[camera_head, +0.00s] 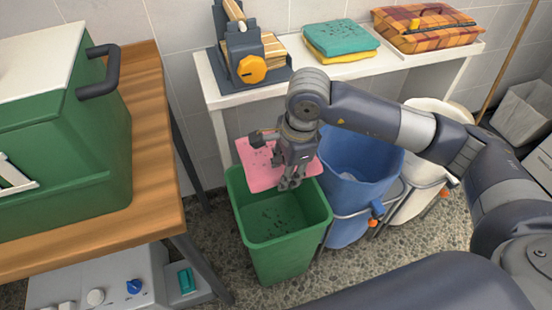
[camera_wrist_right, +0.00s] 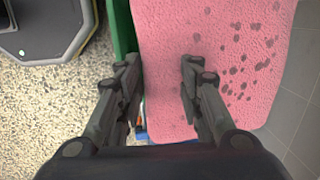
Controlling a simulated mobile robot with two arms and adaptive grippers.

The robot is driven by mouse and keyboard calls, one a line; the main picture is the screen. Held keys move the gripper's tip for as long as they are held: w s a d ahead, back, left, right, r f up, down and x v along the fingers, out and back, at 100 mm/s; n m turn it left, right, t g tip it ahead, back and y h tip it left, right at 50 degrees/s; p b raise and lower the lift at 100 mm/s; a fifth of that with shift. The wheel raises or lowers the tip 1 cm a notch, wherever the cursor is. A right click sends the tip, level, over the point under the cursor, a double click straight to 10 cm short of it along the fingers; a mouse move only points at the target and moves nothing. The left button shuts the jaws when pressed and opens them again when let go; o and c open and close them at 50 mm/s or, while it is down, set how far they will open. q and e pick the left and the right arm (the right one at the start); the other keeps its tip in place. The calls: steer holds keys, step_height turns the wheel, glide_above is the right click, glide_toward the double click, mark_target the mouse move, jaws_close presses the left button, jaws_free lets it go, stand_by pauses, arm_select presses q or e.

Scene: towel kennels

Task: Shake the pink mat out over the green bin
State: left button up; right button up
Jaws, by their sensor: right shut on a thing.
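The pink mat (camera_head: 262,172) hangs from my right gripper (camera_head: 290,182) over the back part of the green bin (camera_head: 285,245). Dark specks show on the mat, and more lie inside the bin. In the right wrist view, the mat (camera_wrist_right: 215,45) fills the middle and right, with dark spots on its right part. The fingers (camera_wrist_right: 160,70) stand apart there, and their exact grip on the mat is partly hidden. A strip of the green bin (camera_wrist_right: 122,30) shows left of the mat. My left gripper is not in view.
A blue bin (camera_head: 358,165) stands right of the green bin, with a whitish bin (camera_head: 415,195) beyond it. A wooden table (camera_head: 150,150) with a green box (camera_head: 65,140) is at left. A white shelf (camera_head: 300,82) behind holds folded towels (camera_head: 340,38) and a plaid case (camera_head: 425,30).

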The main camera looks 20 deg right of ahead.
steer(key=r, duration=0.4)
steer(key=shift+w, duration=0.2)
steer(key=f, duration=0.6)
steer(key=shift+s+a+f, duration=0.15)
steer(key=shift+s, duration=0.1)
steer(key=r, duration=0.6)
steer(key=shift+w+r, duration=0.25)
steer(key=shift+w, duration=0.05)
steer(key=f, duration=0.6)
steer(key=shift+s+f, duration=0.25)
steer(key=shift+s, duration=0.1)
steer(key=shift+w, duration=0.2)
steer(key=shift+r, duration=0.1)
